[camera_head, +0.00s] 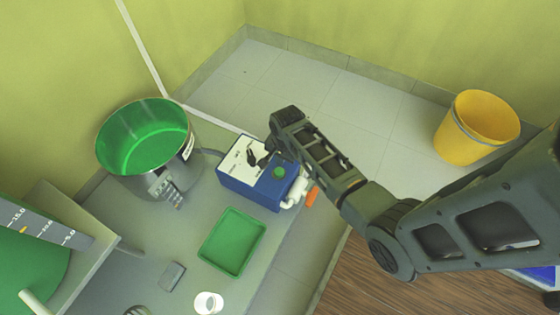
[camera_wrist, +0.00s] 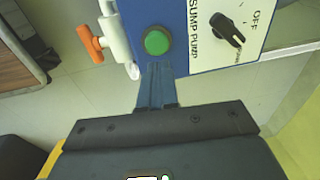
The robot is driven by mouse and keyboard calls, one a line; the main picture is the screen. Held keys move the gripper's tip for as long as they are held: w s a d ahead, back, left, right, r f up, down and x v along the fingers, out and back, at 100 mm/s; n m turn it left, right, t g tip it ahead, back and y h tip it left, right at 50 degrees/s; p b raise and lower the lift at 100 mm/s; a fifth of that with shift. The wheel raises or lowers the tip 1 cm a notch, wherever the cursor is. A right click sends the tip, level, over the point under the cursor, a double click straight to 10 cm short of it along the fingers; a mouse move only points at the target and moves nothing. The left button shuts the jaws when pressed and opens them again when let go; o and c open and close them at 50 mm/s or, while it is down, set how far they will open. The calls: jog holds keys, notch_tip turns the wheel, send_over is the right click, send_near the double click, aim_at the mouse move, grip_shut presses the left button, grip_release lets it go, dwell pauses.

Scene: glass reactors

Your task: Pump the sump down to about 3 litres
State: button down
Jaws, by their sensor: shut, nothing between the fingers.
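The sump pump box (camera_head: 252,190) is blue with a white panel marked SUMP PUMP and OFF. It carries a green button (camera_wrist: 157,40) and a black knob (camera_wrist: 229,30), turned so that its pointer is away from OFF. My gripper (camera_wrist: 157,68) is shut and empty, its fingertips close to the green button; I cannot tell whether they touch. A white pipe with an orange valve handle (camera_wrist: 89,42) is at the box's side. A steel vessel (camera_head: 150,165) with a green inside stands left of the box. A level scale (camera_head: 40,228) with an orange pointer is at far left.
A green tray (camera_head: 232,242) lies on the grey bench in front of the box. A white cup (camera_head: 208,303) and a small grey block (camera_head: 172,277) are near the bench front. A yellow bucket (camera_head: 475,130) stands on the floor at right.

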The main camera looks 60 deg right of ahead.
notch_tip(320, 180, up, 7)
jog(key=p, duration=0.2)
jog(key=shift+s+a+f, duration=0.15)
jog(key=shift+s+f, duration=0.05)
jog(key=shift+s, duration=0.05)
dwell(0.8)
dwell(0.6)
